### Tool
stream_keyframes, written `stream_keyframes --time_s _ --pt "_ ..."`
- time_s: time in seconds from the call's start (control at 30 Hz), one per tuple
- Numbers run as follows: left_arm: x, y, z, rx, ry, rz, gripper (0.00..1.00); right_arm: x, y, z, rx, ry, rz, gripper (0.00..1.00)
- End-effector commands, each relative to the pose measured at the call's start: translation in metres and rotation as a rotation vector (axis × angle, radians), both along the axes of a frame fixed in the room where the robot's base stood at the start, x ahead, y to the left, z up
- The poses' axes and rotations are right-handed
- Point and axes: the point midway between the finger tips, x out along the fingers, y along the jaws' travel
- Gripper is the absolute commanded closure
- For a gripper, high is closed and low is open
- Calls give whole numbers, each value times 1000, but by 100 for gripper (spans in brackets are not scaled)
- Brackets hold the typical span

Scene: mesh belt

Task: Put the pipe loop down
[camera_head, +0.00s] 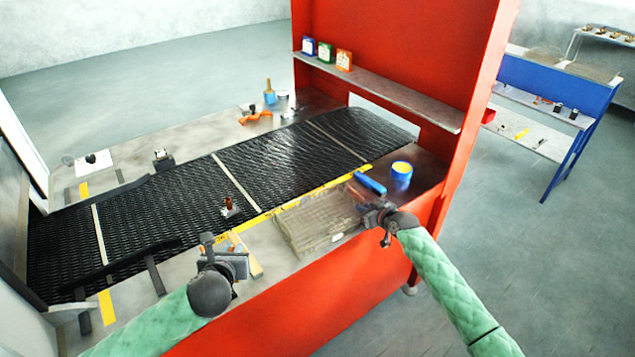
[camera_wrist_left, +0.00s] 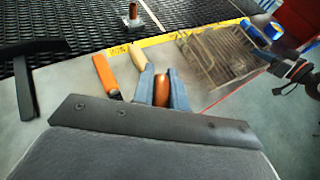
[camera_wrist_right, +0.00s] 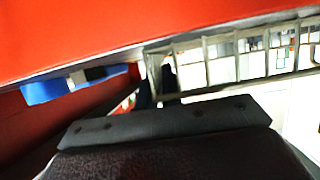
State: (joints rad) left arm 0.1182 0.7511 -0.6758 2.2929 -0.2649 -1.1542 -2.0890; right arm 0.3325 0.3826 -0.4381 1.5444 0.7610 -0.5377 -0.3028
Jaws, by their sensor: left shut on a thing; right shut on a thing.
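My left gripper (camera_head: 208,243) is over the grey near ledge beside the belt. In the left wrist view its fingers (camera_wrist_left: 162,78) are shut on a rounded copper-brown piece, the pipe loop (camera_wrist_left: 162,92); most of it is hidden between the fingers. I cannot tell whether it touches the ledge. My right gripper (camera_head: 370,210) is at the right end of a wire basket (camera_head: 322,222) on the ledge. In the right wrist view its fingers (camera_wrist_right: 160,82) are at the basket's wire wall (camera_wrist_right: 235,62), shut on it.
The black mesh belt (camera_head: 180,205) carries a small fixture with an upright copper piece (camera_head: 228,205). An orange-handled tool (camera_wrist_left: 105,76) and a wooden handle (camera_wrist_left: 138,56) lie left of my left gripper.

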Motion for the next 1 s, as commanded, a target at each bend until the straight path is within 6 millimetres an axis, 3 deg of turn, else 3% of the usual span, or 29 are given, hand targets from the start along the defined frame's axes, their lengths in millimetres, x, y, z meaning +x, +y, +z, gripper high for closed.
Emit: stream_keyframes --time_s 0.3,0.53,0.67,0.8,1.0 --pt "42 -39 51 -5 -7 3 100 0 0 1 1 -1 0 100" --pt "93 -66 66 -4 -3 60 100 0 0 0 0 0 0 100" --pt "118 -73 60 -3 -1 110 100 0 0 0 0 0 0 100" --pt "137 -66 32 2 3 177 100 0 0 0 0 0 0 100" --pt "143 -47 11 0 -1 231 100 0 0 0 0 0 0 100"
